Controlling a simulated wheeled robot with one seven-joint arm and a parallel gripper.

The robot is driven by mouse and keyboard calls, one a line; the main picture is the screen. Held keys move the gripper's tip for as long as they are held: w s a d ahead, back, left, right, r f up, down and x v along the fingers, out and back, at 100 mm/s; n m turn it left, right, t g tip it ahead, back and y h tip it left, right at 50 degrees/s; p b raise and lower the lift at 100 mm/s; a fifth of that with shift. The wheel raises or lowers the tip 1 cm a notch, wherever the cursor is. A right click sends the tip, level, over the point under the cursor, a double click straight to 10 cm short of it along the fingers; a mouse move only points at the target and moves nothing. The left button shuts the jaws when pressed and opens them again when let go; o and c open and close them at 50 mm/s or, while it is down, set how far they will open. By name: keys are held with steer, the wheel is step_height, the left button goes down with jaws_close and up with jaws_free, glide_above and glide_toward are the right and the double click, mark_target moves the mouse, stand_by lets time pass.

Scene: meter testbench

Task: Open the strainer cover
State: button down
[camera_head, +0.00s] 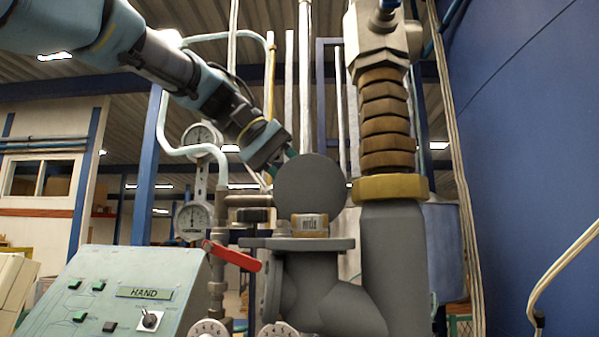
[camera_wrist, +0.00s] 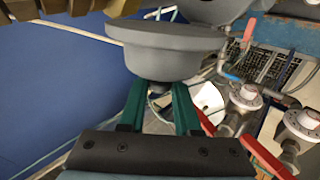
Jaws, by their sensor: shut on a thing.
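The strainer cover (camera_head: 309,187) is a dark grey disc in the head view. It stands tilted up on edge above the flange (camera_head: 340,244) of the grey strainer body (camera_head: 335,292). A small brass-coloured part (camera_head: 309,225) sits at its lower edge. In the wrist view the cover (camera_wrist: 165,45) fills the top middle, with a short dark knob under it. My gripper (camera_head: 290,154) reaches in from the upper left, and its fingertips are partly hidden behind the cover. In the wrist view my gripper (camera_wrist: 158,90) has its green fingers around the knob, shut on it.
A thick pipe with a brass valve stack (camera_head: 386,120) stands close to the cover's right. A red lever (camera_head: 231,255) and two gauges (camera_head: 193,219) are at the left. A control panel (camera_head: 125,295) stands at the lower left. A blue wall (camera_head: 530,150) closes the right side.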

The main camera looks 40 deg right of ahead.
steer(key=shift+w+d+f+n+g+y+p, duration=0.3)
steer(key=shift+w+f+n+g+y+p, duration=0.15)
steer(key=shift+g+p, duration=0.2)
steer(key=shift+f, duration=0.1)
steer(key=c, duration=0.6)
jaws_free()
steer(key=shift+c, duration=0.2)
steer(key=b+v, duration=0.1)
steer(key=v, duration=0.9)
steer(key=shift+w+r, duration=0.25)
steer(key=shift+r, duration=0.05)
steer(key=shift+a, duration=0.1)
